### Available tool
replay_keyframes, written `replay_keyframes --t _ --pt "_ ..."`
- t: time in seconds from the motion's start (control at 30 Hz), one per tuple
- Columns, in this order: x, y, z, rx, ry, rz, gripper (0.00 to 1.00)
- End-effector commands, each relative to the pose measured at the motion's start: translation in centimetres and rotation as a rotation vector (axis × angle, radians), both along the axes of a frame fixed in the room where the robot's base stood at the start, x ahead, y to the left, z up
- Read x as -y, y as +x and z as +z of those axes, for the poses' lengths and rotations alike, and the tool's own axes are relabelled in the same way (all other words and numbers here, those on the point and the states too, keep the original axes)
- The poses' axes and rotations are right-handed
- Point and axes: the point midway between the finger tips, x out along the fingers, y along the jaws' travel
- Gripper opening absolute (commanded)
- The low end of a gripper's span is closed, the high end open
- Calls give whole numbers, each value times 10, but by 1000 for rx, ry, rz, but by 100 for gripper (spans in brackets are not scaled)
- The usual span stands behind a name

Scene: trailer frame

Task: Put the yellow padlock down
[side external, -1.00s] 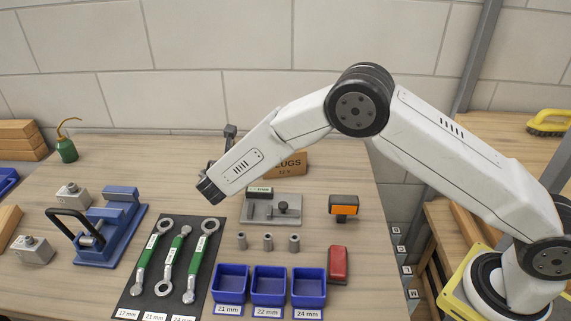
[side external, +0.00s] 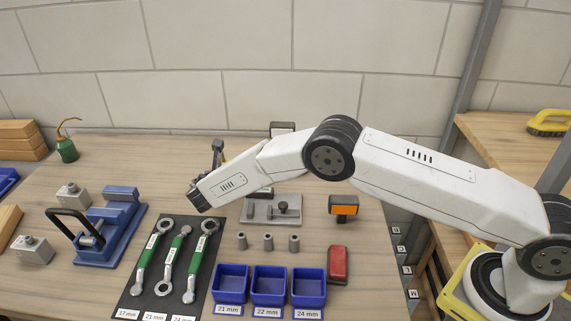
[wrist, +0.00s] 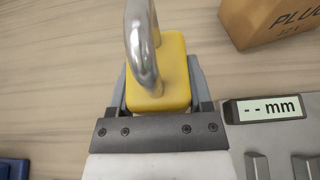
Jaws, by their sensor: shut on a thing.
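In the wrist view the yellow padlock (wrist: 172,78) sits between the grey fingers of my gripper (wrist: 158,86), which is shut on it. Its silver shackle (wrist: 142,38) points up in the picture, over the yellow body. Bare wooden table lies behind it in that view. In the side external view I cannot make out the padlock, and my arm hides the gripper's fingers. I cannot tell whether the padlock touches the table.
A cardboard plugs box (wrist: 270,20) and a grey gauge plate (wrist: 270,138) with a display (wrist: 266,108) lie to the right. Wrenches on a black mat (side external: 127,292), blue bins (side external: 270,287) and a blue vise (side external: 110,222) stand nearer. Table left of the box looks clear.

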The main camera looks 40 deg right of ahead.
Motion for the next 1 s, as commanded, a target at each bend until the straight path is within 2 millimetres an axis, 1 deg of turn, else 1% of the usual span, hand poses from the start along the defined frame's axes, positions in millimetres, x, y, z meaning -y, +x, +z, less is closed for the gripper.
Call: replay_keyframes --t 0.1,0.27,0.5,0.6,1.0 --pt "0 1 1 3 0 0 0" --pt "0 4 -4 2 -1 0 0" --pt "0 4 -27 2 -1 1 0" --pt "-1 4 -32 4 -1 0 0" --pt "-1 4 -35 3 -1 1 0"
